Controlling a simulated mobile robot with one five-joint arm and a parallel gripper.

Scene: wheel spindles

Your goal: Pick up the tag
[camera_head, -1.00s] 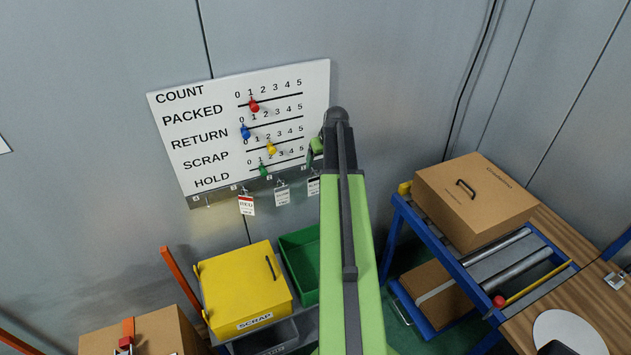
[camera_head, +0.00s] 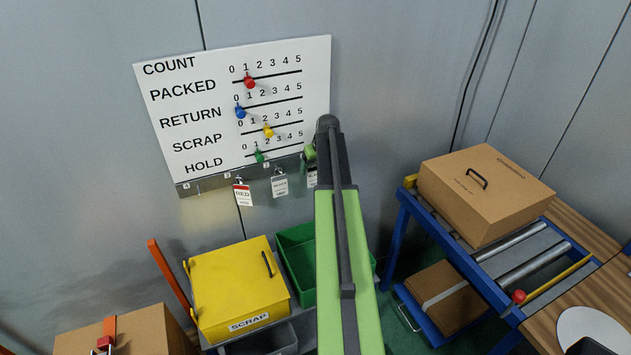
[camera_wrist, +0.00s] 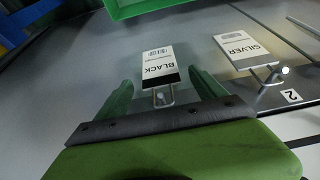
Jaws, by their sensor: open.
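Three tags hang from hooks on the strip below the count board (camera_head: 190,85). The RED tag (camera_head: 243,194) hangs at the left and the SILVER tag (camera_head: 280,185) in the middle. The SILVER tag also shows in the wrist view (camera_wrist: 240,48). The BLACK tag (camera_wrist: 160,63) hangs on its hook in the wrist view, between and just beyond my gripper's fingertips. Contact cannot be told.
A green bin (camera_head: 296,238) and a yellow SCRAP box (camera_head: 238,285) stand below the board. A cardboard box (camera_head: 485,200) rests on a blue roller stand at the right. The wall lies close behind the tags.

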